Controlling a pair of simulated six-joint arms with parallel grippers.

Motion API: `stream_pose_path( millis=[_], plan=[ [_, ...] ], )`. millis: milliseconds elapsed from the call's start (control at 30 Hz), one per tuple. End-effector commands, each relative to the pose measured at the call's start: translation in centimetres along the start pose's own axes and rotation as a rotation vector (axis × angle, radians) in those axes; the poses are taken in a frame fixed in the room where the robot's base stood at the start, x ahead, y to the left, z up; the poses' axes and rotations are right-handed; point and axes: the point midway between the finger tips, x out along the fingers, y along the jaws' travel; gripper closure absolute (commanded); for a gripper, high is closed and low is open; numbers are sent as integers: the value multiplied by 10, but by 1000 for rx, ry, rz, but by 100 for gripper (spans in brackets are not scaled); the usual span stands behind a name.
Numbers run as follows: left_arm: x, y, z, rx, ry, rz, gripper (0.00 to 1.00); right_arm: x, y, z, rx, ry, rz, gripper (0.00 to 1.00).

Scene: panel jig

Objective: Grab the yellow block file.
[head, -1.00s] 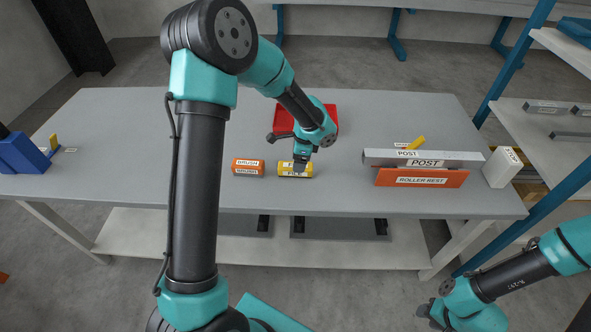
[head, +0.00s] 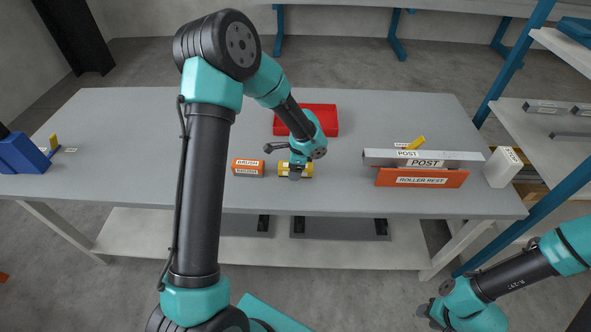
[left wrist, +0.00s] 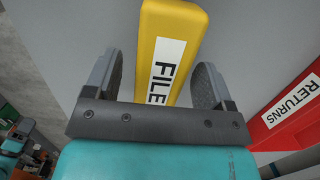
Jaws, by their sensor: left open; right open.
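The yellow block file (head: 308,170) lies on the grey bench in the head view, partly hidden by my left gripper (head: 295,174). In the left wrist view the block file (left wrist: 170,35), labelled FILE, runs up between the two open fingers of my left gripper (left wrist: 158,82). A finger is on each side of it, with a gap showing on both sides. My right gripper (head: 430,313) is open, low at the right of the head view, away from the bench top.
An orange brush block (head: 248,167) lies just left of the block file. A red returns tray (head: 322,120) is behind. At right stand an orange roller rest (head: 420,178), a grey post (head: 460,159) and a white block (head: 501,168). Blue item (head: 22,153) far left.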

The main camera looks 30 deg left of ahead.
Motion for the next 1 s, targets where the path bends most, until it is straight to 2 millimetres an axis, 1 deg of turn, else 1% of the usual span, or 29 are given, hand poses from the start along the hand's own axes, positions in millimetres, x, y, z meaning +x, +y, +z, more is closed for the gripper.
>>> stream_pose_path(
  millis=[300, 900, 967, 1000],
  plan=[
    [0, 0, 0, 0, 0, 0, 24, 0, 0, 0, 0, 0, 0, 57],
    [0, 0, 0, 0, 0, 0, 82, 0, 0, 0, 0, 0, 0, 57],
    [0, 0, 0, 0, 0, 0, 88, 0, 0, 0, 0, 0, 0, 57],
    [-1, 0, 0, 0, 0, -1, 89, 0, 0, 0, 0, 0, 0, 57]
  ],
)
